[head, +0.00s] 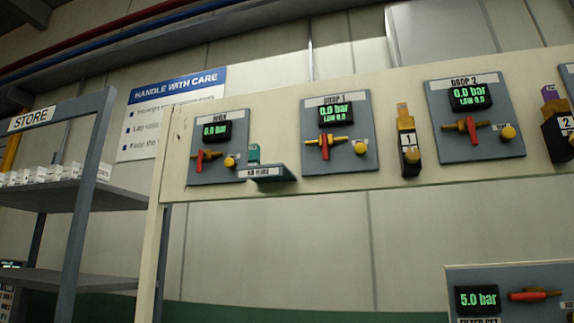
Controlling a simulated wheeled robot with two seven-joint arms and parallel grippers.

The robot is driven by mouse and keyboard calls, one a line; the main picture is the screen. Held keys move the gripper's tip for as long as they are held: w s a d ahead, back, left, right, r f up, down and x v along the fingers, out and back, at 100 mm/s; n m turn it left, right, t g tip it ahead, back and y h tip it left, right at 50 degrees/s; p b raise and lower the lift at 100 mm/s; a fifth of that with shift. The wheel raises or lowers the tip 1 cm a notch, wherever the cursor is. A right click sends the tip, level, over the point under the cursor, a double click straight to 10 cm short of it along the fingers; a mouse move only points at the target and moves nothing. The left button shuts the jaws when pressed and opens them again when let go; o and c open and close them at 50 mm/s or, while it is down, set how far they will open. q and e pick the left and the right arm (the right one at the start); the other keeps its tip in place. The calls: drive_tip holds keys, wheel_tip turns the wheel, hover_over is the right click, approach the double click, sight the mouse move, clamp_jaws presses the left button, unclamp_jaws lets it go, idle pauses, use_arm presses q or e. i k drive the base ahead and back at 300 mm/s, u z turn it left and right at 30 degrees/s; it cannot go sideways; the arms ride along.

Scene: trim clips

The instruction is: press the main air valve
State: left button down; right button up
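A grey panel (213,172) with a short, hard-to-read label is at the left of a cream board. It has a display showing 0.0 bar, a valve with a red handle (199,161) hanging down, and a yellow knob (230,162). A lower panel (518,276) at bottom right shows 5.0 bar. Its red valve handle (531,295) lies nearly horizontal, along its pipe. Its label is partly cut off and seems to read FILTER SET. I cannot tell from the labels which valve is the main air valve. Neither gripper is in view.
Panels DROP 1 (359,158) and DROP 2 (450,133) show 0.0 bar, red handles down. Numbered holders (410,155) hang between panels. A STORE rack (85,195) with white boxes stands left.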

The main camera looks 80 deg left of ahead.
sight(201, 153)
drive_tip(key=z, duration=0.25)
drive_tip(key=k, duration=0.85)
drive_tip(key=u, duration=2.65)
drive_tip(key=i, duration=0.5)
drive_tip(key=u, duration=0.1)
drive_tip(key=k, duration=0.65)
drive_tip(key=u, duration=0.55)
drive_tip(key=i, duration=1)
drive_tip(key=u, duration=0.25)
